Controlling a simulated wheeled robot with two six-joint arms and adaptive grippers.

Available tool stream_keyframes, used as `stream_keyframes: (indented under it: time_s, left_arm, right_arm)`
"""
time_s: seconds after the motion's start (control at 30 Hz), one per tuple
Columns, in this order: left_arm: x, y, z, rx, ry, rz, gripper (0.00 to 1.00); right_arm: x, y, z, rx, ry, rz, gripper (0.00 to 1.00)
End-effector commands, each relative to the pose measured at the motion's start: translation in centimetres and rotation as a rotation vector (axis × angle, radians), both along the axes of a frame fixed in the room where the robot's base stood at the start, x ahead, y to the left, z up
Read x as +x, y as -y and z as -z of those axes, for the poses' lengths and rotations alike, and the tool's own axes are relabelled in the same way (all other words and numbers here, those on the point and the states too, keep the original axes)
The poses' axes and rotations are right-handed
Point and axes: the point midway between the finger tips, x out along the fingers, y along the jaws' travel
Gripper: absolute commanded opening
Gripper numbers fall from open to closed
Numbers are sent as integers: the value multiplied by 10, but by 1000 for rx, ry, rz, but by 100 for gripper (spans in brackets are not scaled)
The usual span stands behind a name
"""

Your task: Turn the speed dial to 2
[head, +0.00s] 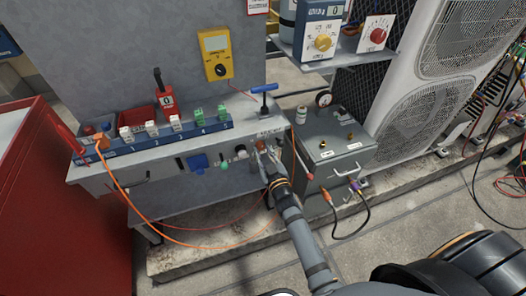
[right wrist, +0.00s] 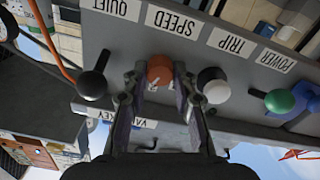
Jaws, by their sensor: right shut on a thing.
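The speed dial is an orange-brown round knob (right wrist: 160,68) under the SPEED label (right wrist: 176,22) on the grey panel, seen upside down in the right wrist view. My right gripper (right wrist: 159,84) has one finger on each side of the knob and is shut on it. White marks show on the knob's lower part, but I cannot read its setting. In the head view my right gripper (head: 266,156) reaches the bench's front panel at its right end and mostly covers the dial. My left gripper is not in view.
Beside the dial are a black knob (right wrist: 92,85) under QUIET, a white-and-black knob (right wrist: 212,82) under TRIP and a green knob (right wrist: 279,101) under POWER. A grey box (head: 333,165) with a gauge stands right of the bench. An orange cable (head: 128,198) hangs at the left.

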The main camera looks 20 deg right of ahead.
Motion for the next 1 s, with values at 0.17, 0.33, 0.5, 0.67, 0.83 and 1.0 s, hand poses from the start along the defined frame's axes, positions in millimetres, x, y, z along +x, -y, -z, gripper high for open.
stream_keyframes:
  time_s: [0.17,0.33,0.5,0.67,0.83,1.0]
  left_arm:
    - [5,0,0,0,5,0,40]
    - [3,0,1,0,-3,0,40]
    - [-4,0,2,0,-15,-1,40]
    - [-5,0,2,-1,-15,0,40]
    - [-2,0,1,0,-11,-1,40]
    - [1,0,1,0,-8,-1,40]
  right_arm:
    - [0,0,0,-141,6,0,0]
    - [0,0,0,-255,9,0,0]
    - [0,0,0,-336,11,0,0]
    - [0,0,0,-381,13,0,0]
    - [0,0,0,-402,14,0,0]
    - [0,0,0,-405,13,0,0]
